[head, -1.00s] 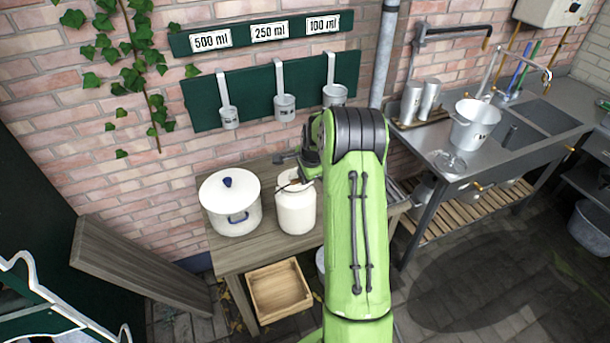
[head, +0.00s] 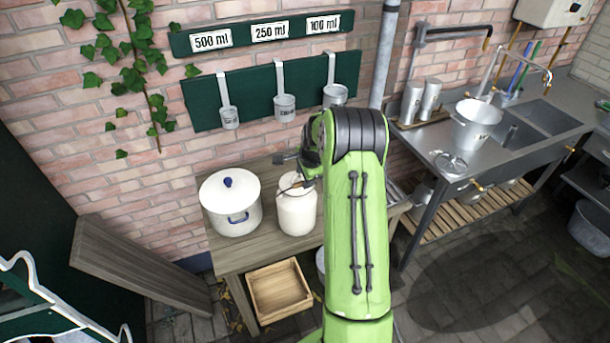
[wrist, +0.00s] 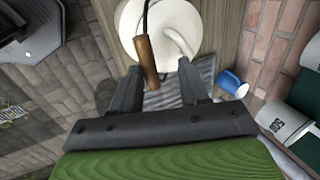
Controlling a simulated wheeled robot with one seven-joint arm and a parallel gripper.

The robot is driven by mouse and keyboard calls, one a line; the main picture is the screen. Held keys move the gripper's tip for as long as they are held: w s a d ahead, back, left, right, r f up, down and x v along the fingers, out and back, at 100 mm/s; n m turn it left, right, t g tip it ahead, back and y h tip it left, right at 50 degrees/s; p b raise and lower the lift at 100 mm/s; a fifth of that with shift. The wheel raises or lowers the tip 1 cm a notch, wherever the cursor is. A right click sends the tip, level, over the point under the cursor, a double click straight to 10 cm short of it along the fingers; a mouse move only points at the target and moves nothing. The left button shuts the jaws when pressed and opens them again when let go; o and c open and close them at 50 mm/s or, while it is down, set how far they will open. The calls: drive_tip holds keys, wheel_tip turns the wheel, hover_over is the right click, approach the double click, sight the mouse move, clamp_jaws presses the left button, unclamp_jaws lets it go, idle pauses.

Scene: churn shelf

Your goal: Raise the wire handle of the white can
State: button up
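The white can (head: 297,212) stands upright on the wooden table, just left of my green arm in the head view. In the wrist view the can (wrist: 185,50) is at the top centre. Its dark wire handle carries a brown wooden grip (wrist: 147,62), which shows in front of the can's pale top. My gripper (wrist: 159,68) is open, with one dark finger on each side of the wooden grip. The grip lies nearer the left finger, and a gap shows to the right finger. My arm hides part of the gripper in the head view.
A white lidded pot (head: 231,205) stands left of the can on the table (head: 245,258). Measuring cups (head: 285,107) hang on the wall above. A wooden crate (head: 279,291) sits below. A sink counter with a white bucket (head: 474,126) is at the right.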

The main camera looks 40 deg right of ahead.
drive_tip(key=v, duration=1.5)
drive_tip(key=shift+s+r+b, duration=0.25)
drive_tip(key=shift+r+b, duration=0.1)
drive_tip(key=shift+b, duration=0.1)
